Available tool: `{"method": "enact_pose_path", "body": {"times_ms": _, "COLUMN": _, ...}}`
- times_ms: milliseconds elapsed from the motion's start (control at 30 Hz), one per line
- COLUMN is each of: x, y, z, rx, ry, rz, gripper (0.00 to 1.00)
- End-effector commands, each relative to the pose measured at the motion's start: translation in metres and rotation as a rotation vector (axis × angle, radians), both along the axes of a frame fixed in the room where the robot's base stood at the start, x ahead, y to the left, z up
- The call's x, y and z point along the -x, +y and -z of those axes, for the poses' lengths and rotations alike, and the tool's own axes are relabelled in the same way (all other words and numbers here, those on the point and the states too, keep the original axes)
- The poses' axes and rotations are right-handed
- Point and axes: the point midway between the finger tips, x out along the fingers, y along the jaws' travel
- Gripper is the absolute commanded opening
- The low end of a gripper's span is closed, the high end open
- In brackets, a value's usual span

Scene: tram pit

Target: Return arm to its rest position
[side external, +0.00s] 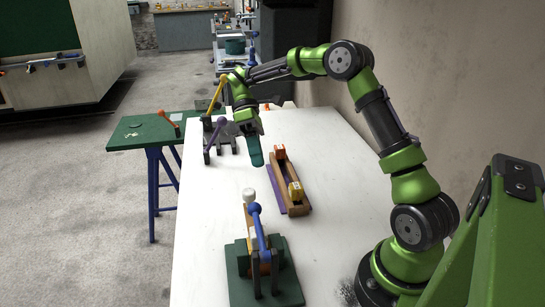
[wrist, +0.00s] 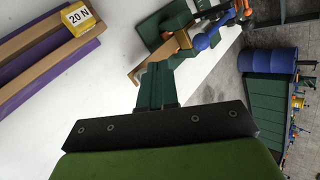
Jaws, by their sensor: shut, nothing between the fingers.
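My green arm reaches out over the white table (side external: 330,180) in the side external view, bent at the elbow. My gripper (side external: 257,161) points down above the middle of the table, with its dark green fingers together and nothing between them. The fingers also show in the wrist view (wrist: 155,86), shut and empty. They hang apart from the wooden block assembly on the right and the green clamp fixture in front.
A wooden block assembly (side external: 293,208) with orange and yellow ends lies on a purple strip. A green clamp fixture (side external: 237,285) with a blue-knobbed lever stands in front. Yellow and purple levers (side external: 217,131) stand close behind my gripper. A wall runs along the right.

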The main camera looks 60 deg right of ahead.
Motion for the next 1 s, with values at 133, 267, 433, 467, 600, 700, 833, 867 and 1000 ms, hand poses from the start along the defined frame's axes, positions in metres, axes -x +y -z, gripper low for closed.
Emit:
{"method": "enact_pose_path", "body": {"times_ms": 133, "x": 0.022, "y": 0.01, "z": -0.007, "rx": 0.258, "ry": -0.078, "rz": 0.117, "gripper": 0.0}}
{"method": "enact_pose_path", "body": {"times_ms": 267, "x": 0.039, "y": 0.02, "z": -0.016, "rx": 0.432, "ry": -0.196, "rz": 0.284, "gripper": 0.0}}
{"method": "enact_pose_path", "body": {"times_ms": 433, "x": 0.063, "y": 0.033, "z": -0.032, "rx": 0.548, "ry": -0.378, "rz": 0.543, "gripper": 0.0}}
{"method": "enact_pose_path", "body": {"times_ms": 467, "x": 0.068, "y": 0.035, "z": -0.035, "rx": 0.555, "ry": -0.409, "rz": 0.59, "gripper": 0.0}}
{"method": "enact_pose_path", "body": {"times_ms": 600, "x": 0.09, "y": 0.045, "z": -0.049, "rx": 0.544, "ry": -0.554, "rz": 0.805, "gripper": 0.0}}
{"method": "enact_pose_path", "body": {"times_ms": 700, "x": 0.107, "y": 0.053, "z": -0.058, "rx": 0.494, "ry": -0.647, "rz": 0.938, "gripper": 0.0}}
{"method": "enact_pose_path", "body": {"times_ms": 833, "x": 0.128, "y": 0.061, "z": -0.068, "rx": 0.405, "ry": -0.742, "rz": 1.043, "gripper": 0.0}}
{"method": "enact_pose_path", "body": {"times_ms": 867, "x": 0.133, "y": 0.063, "z": -0.07, "rx": 0.385, "ry": -0.761, "rz": 1.052, "gripper": 0.0}}
{"method": "enact_pose_path", "body": {"times_ms": 1000, "x": 0.149, "y": 0.071, "z": -0.078, "rx": 0.318, "ry": -0.817, "rz": 1.055, "gripper": 0.0}}
